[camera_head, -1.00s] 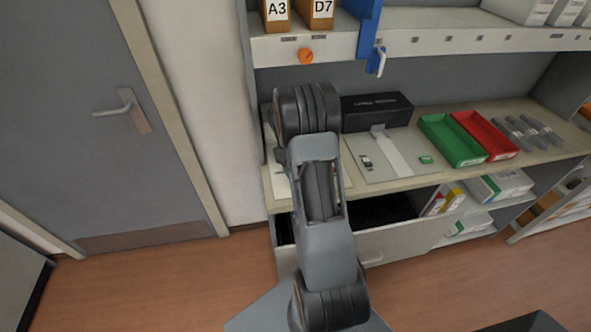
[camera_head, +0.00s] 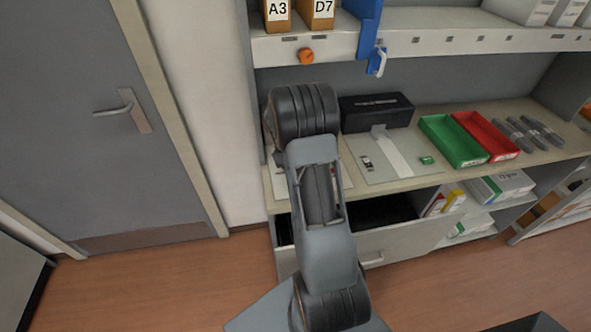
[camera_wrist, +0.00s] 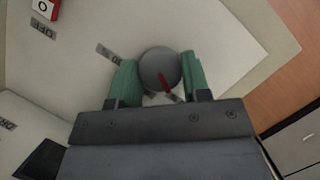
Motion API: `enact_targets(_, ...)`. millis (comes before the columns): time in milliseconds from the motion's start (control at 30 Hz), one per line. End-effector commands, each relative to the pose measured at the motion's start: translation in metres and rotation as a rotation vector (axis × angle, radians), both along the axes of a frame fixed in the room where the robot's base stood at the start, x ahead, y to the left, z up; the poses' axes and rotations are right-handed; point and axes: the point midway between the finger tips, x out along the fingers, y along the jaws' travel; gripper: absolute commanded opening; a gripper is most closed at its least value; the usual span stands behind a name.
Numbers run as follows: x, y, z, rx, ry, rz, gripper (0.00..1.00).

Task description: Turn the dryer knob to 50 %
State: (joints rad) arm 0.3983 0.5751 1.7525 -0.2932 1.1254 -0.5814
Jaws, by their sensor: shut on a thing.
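The dryer knob (camera_wrist: 158,70) is a round grey knob with a red pointer line, on a pale panel (camera_wrist: 215,35) in the wrist view. Its red line points to the lower right in that view. My gripper (camera_wrist: 160,76) has green fingers, one on each side of the knob, and is shut on it. Dark labels are printed on the panel: an OFF label (camera_wrist: 42,29) and a label (camera_wrist: 109,53) close to the knob, partly hard to read. In the head view my arm hides the knob and the gripper.
A red and white switch (camera_wrist: 45,9) sits near the panel's corner. In the head view, a green tray (camera_head: 452,139), a red tray (camera_head: 487,134) and a black box (camera_head: 376,112) stand on the worktop. An open drawer (camera_head: 375,247) juts out below. A door (camera_head: 75,120) is at left.

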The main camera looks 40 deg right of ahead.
Motion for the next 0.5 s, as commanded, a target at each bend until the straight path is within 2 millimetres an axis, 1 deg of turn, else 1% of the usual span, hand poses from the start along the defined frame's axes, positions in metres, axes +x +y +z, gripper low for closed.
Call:
enact_targets(167,0.0010,0.0000,0.0005,-0.001,-0.003,0.001,0.20)
enact_targets(200,0.0009,-0.0001,0.0005,-0.001,-0.003,0.001,0.47)
enact_targets(400,0.0004,-0.0002,0.0002,-0.001,-0.001,-0.001,0.66)
enact_targets(433,0.0004,-0.0002,0.0002,0.000,-0.001,-0.001,0.68)
enact_targets(500,0.0001,-0.0003,0.0001,0.000,-0.001,-0.001,0.68)
